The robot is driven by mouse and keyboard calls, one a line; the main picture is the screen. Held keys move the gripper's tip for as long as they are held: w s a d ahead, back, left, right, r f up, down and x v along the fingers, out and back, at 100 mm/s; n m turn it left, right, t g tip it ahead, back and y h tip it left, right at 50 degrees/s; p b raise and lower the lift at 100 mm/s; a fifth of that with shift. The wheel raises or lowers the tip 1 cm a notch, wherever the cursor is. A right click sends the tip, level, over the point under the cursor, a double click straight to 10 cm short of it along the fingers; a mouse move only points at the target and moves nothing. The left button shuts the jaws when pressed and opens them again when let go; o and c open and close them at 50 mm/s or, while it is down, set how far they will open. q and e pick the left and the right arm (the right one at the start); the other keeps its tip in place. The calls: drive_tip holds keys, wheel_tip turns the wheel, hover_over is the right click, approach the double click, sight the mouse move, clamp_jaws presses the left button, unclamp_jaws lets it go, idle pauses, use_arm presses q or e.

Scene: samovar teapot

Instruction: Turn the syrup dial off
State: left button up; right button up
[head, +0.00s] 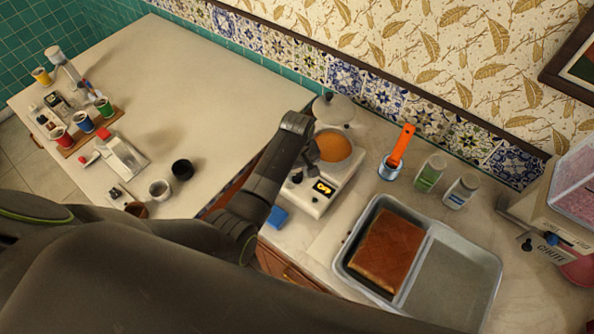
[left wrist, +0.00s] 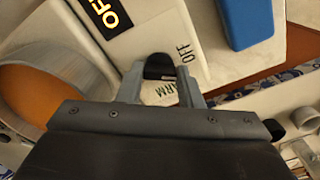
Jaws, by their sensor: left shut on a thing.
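The syrup warmer (head: 340,180) is a white box on the counter with a pan of orange syrup (head: 333,146) on top. Its display (head: 323,187) glows yellow and appears to read OFF in the left wrist view (left wrist: 102,15). The black syrup dial (left wrist: 158,66) sits between the fingers of my left gripper (left wrist: 160,88). The words OFF and WARM are printed beside the dial. In the head view my left gripper (head: 301,170) is at the warmer's left front, partly hidden by its own wrist. It is shut on the dial. My right gripper is not in view.
A blue block (head: 277,217) lies close in front of the warmer. A metal tray (head: 455,270) with brown cake (head: 388,250) stands right of it. An orange-handled tool (head: 401,147) and two jars (head: 430,174) stand behind. The left table (head: 200,90) has wide clear space.

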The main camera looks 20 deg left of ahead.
use_arm(q)
drive_tip(key=n, duration=0.6)
drive_tip(key=shift+w+r, duration=0.1)
drive_tip(key=shift+n, duration=0.3)
idle(0.3)
drive_tip(key=o, duration=1)
